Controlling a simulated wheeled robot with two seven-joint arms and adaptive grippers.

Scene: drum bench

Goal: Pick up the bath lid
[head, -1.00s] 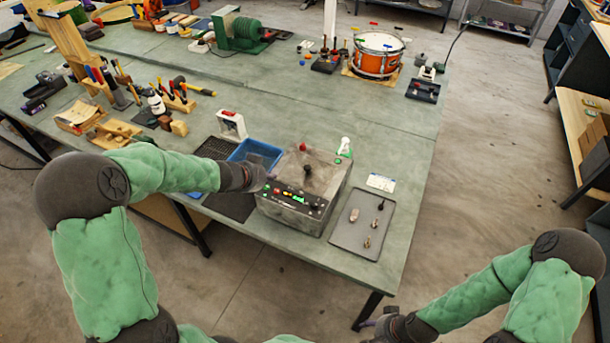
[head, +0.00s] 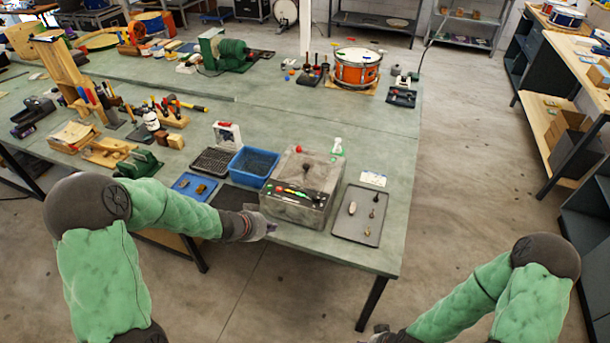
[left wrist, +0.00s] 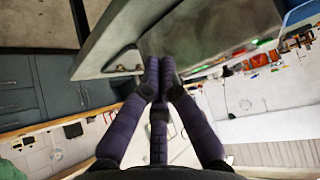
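The bath is a grey metal box (head: 293,207) near the bench's front edge, with a sloped panel of coloured knobs. Its flat grey lid (head: 322,172) lies on top, with a small dark handle. My left gripper (head: 270,228) is just in front of the bath's lower left corner, off the lid. In the left wrist view its purple fingers (left wrist: 158,72) come together at the tips, with nothing visible held; a grey metal surface is beyond them. My right gripper (head: 378,334) is at the bottom edge, partly cut off, away from the bench.
A blue bin (head: 253,167) stands left of the bath, and a dark grey tray (head: 345,229) with small parts lies to its right. A green-topped spray bottle (head: 337,147) and a white card (head: 373,179) are behind. The floor right of the bench is clear.

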